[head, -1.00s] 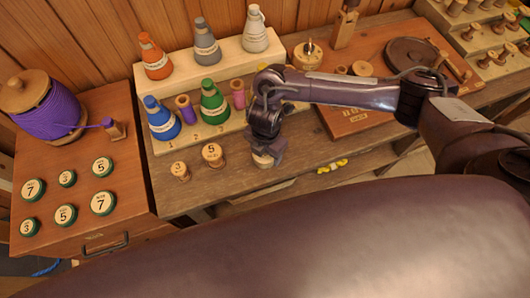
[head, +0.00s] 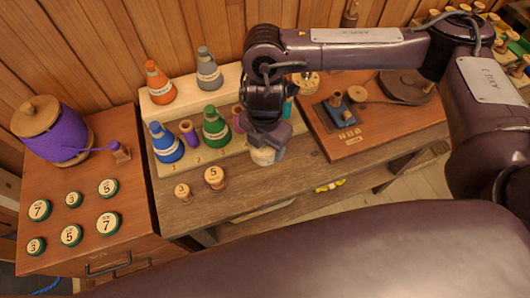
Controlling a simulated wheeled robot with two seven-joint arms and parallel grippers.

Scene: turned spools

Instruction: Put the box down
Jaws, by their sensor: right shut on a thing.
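My right gripper (head: 267,140) points down over the front right part of the wooden bench. It is shut on a small pale thing (head: 264,156), light wood with a whitish side. Only its lower part shows below the jaws. It looks rounded, and I cannot tell whether it is the box. It seems to be held above the bench top (head: 240,187), but the gap is hard to judge. No other clear box shows. My left gripper is not in view.
Two numbered spools (head: 214,178) stand left of the gripper. A stepped rack (head: 190,99) with coloured cones is behind. A reddish board (head: 350,143) lies right. A cabinet (head: 85,245) at left bears numbered discs and a purple thread spool (head: 60,135). Bare bench lies in front.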

